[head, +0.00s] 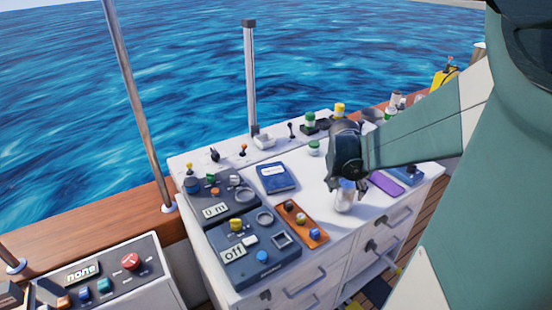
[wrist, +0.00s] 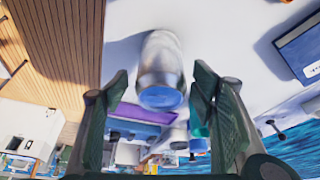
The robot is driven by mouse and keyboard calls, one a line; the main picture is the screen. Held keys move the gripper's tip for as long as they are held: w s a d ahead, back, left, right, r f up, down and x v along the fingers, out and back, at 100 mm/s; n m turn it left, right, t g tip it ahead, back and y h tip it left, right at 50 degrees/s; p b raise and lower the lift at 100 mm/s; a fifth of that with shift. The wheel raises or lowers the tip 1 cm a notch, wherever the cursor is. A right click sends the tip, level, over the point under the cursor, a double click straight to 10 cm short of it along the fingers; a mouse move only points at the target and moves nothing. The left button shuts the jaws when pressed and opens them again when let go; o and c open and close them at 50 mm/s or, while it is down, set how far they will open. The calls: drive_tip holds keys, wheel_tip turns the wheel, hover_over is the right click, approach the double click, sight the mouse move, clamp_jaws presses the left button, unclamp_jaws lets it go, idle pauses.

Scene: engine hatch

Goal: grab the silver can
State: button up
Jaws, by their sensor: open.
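The silver can (head: 344,196) stands on the white counter, under my gripper in the head view. In the wrist view the silver can (wrist: 161,68) shows a shiny body and a bluish end, centred ahead of the fingers. My gripper (wrist: 160,90) is open, with one dark finger to each side of the can's line.
An orange tray with knobs (head: 300,223) and a blue book (head: 277,177) lie left of the can. A purple flat object (head: 386,184) lies to its right. A grey control panel (head: 254,250) sits front left. White counter surface (head: 322,200) is bare around the can.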

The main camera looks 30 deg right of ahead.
drive_tip(key=shift+d+f, duration=0.1)
drive_tip(key=shift+f, duration=0.25)
drive_tip(key=shift+b+x, duration=1.05)
drive_tip(key=shift+x, duration=1.55)
drive_tip(key=c, duration=0.9)
